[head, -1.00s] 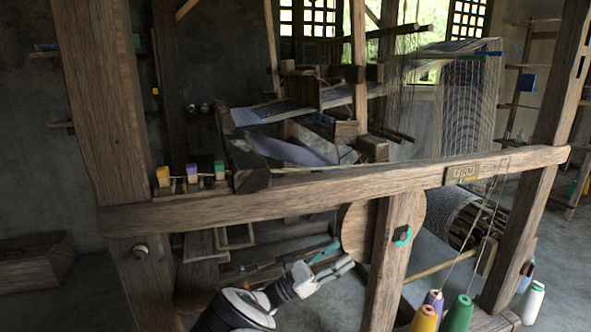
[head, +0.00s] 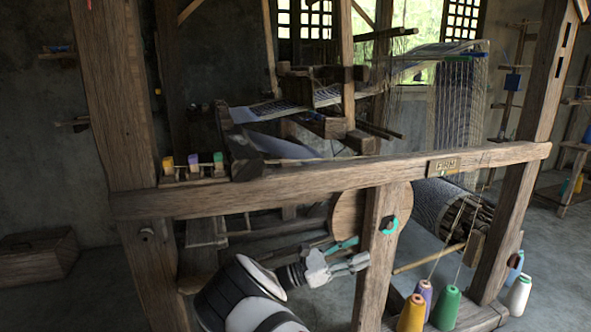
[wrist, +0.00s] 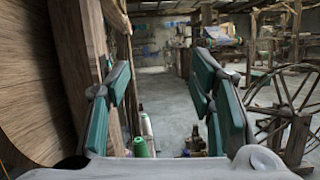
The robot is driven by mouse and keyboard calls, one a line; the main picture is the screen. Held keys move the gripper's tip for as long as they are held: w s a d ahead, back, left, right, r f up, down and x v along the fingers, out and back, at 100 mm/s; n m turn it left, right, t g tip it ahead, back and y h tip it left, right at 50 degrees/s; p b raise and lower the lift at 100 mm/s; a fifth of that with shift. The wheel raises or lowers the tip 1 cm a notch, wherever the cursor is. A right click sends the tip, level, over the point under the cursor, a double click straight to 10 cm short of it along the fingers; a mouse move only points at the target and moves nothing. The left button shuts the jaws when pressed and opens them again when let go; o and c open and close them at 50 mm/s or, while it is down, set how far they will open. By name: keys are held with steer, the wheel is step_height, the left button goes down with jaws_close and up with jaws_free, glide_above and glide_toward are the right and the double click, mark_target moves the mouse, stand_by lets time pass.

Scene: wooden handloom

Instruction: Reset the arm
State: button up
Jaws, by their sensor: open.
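My gripper (head: 352,252) is at the lower middle of the head view, in front of the loom's lower frame. It points right, toward the upright post (head: 372,270). The wrist view shows its two teal-padded fingers (wrist: 162,95) spread apart with nothing between them. Beyond them are the grey floor and the room. In the head view the fingertips are near the post; I cannot tell whether they touch it. My arm comes up from the bottom edge.
The wooden loom (head: 300,184) fills the middle, with a round wooden disc (head: 343,222) behind the post. Orange (head: 412,314), purple and green (head: 446,307) cones stand at lower right. A spinning wheel (wrist: 290,110) is at right in the wrist view.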

steer(key=s+d+r+m+g+y, duration=0.4)
steer(key=s+d+r+m+y, duration=0.2)
steer(key=s, duration=0.4)
steer(key=s+d+r+m+g+y, duration=0.4)
steer(key=s+d+r+m+y, duration=0.15)
steer(key=s, duration=0.35)
steer(key=s+a+r+m+t+y, duration=0.1)
steer(key=s+a+m+t+y, duration=0.15)
steer(key=s, duration=0.75)
steer(key=s+a+r+m+t+y, duration=0.1)
steer(key=s+a+m+y, duration=0.25)
steer(key=s, duration=0.65)
steer(key=s+a+r+m+t+y, duration=0.15)
steer(key=s+y, duration=0.25)
steer(key=s, duration=0.6)
step_height(320, 180, up, 31)
steer(key=t+p, duration=0.3)
steer(key=p, duration=2.7)
steer(key=shift+t, duration=0.4)
steer(key=shift+w+d+r, duration=0.1)
